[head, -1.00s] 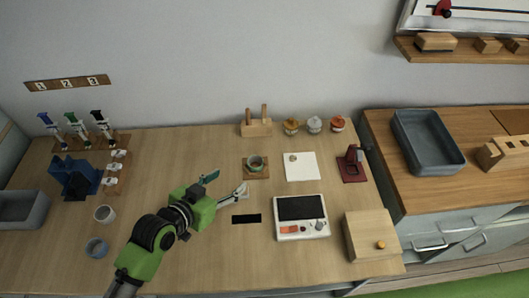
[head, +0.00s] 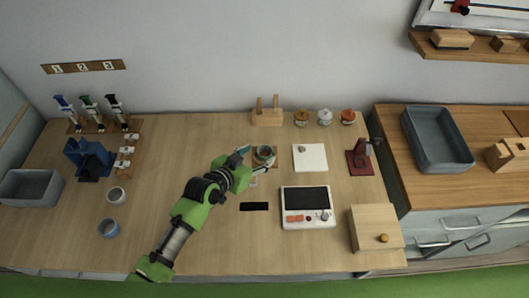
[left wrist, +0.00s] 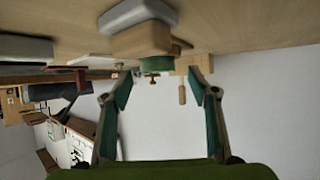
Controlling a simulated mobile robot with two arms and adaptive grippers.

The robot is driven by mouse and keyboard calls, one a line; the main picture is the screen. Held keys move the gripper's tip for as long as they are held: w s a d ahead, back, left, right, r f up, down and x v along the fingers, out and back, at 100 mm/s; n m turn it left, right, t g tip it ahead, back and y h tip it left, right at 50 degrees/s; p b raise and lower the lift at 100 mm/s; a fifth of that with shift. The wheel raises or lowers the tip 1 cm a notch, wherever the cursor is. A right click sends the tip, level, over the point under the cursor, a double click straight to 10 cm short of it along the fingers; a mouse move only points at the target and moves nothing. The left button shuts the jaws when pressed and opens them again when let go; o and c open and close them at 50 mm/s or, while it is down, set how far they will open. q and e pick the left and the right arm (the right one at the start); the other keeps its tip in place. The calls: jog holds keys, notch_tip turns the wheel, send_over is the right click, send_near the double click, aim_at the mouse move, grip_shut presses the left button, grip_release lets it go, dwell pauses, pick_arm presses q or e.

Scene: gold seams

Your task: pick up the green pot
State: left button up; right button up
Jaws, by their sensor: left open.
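The small green pot (head: 264,152) stands on a square wooden mat near the middle of the table, partly hidden by my left gripper. It also shows in the left wrist view as a green band (left wrist: 157,64), against a wooden block shape. My left gripper (head: 257,161) is open, with one fingertip at the pot's left and the other at its lower right. In the left wrist view the two fingers (left wrist: 160,85) are wide apart, with the pot beyond and between their tips. I cannot tell if they touch it. My right gripper is not in view.
A wooden stand (head: 267,117) and three small jars (head: 325,117) stand behind the pot. A white pad (head: 311,158) lies at its right, with a red stand (head: 359,160) farther right. A white scale (head: 307,217) sits in front.

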aim_at(268, 148)
pick_arm(q)
jog(key=shift+x, duration=1.6)
jog(key=shift+d+r, duration=0.1)
jog(key=c, duration=0.8)
jog(key=shift+c, duration=0.2)
jog(key=shift+r, duration=0.1)
